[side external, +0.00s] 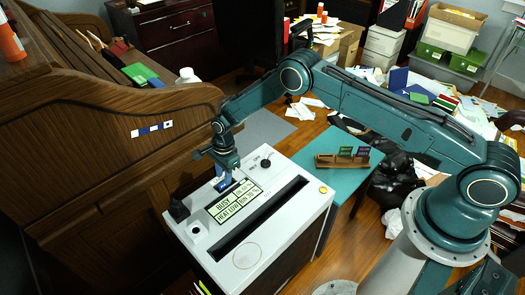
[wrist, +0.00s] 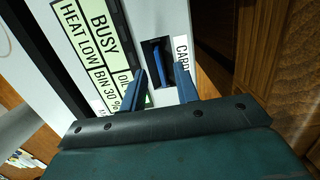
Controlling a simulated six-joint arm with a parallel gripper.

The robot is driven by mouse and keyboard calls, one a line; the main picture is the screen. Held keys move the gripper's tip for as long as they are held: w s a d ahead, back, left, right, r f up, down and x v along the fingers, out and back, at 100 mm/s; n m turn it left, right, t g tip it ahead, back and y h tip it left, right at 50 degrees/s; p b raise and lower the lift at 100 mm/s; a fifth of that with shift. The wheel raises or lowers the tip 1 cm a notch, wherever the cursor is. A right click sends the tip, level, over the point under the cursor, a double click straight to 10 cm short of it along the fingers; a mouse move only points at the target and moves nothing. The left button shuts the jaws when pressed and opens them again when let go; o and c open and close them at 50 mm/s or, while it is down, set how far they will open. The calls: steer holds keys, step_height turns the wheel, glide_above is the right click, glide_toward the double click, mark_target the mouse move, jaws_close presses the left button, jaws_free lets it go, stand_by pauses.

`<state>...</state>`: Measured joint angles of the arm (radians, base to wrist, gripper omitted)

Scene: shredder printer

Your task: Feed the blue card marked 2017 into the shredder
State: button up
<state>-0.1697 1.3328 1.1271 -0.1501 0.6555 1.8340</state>
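The shredder (side external: 285,165) is a white-topped machine with a long dark slot and a display reading BUSY, HEAT LOW and BIN 30 % (wrist: 95,50). My gripper (wrist: 160,72) is over a small dark opening in its top, beside a label that begins CARD. The two blue fingers stand apart. A blue piece (wrist: 160,66), probably the blue card, sits in the opening between them; no 2017 marking is readable. In the side view my gripper (side external: 223,180) is low over the far left part of the shredder top and hides the opening.
A wooden rack (side external: 325,161) with a green card and a purple card stands on the teal table (side external: 290,150) right of the shredder. A brown roll-top desk (side external: 90,120) stands close on the left. A black knob (side external: 266,163) and a small black block (side external: 179,210) rise from the shredder top.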

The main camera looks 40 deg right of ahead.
steer(key=shift+r, duration=0.1)
step_height(320, 180, up, 14)
steer(key=d, duration=0.1)
steer(key=shift+d+f, duration=0.25)
steer(key=shift+d, duration=0.1)
stand_by(0.3)
steer(key=s+d+r+n+t, duration=0.1)
steer(key=s+d+r+n, duration=0.15)
steer(key=s+r, duration=0.45)
steer(key=s+d+r+n+t, duration=0.1)
steer(key=s+d+r+n, duration=0.15)
steer(key=r, duration=0.85)
steer(key=s+d+r+n+t, duration=0.15)
steer(key=s+r+n, duration=0.25)
steer(key=r, duration=0.5)
steer(key=s+d+r+n, duration=0.1)
steer(key=s+n, duration=0.2)
steer(key=s, duration=0.5)
steer(key=s+d+r+n+t+h, duration=0.1)
steer(key=s+d+n, duration=0.1)
steer(key=s, duration=0.7)
steer(key=s+d+r+n+t, duration=0.1)
steer(key=s+n, duration=0.3)
steer(key=s, duration=0.5)
steer(key=shift+d+r, duration=0.5)
steer(key=shift+r, duration=0.1)
